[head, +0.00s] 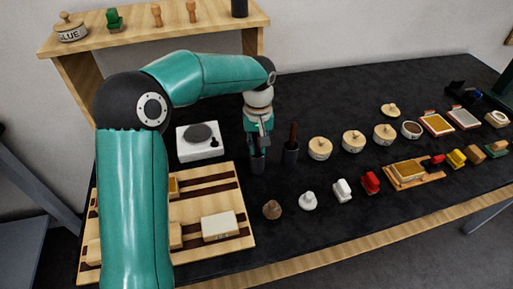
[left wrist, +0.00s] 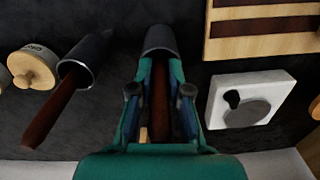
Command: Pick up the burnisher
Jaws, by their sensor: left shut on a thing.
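My left gripper (head: 258,138) points down over a dark cylindrical holder (head: 258,164) on the black table. It is shut on the burnisher (left wrist: 160,105), a dark brown handle running between the fingers in the left wrist view. The burnisher's far end goes into the dark holder, which also shows in the left wrist view (left wrist: 159,38); its tip is hidden. A second dark holder (head: 291,153) stands just right of it, with a similar brown-handled tool (head: 294,132) leaning in it. My right gripper is out of view.
A white device with a grey round plate (head: 200,141) stands left of the gripper. A striped wooden board (head: 240,232) lies in front. Round wooden-lidded pots (head: 320,149) and small coloured blocks stand to the right. A wooden shelf (head: 150,42) is behind.

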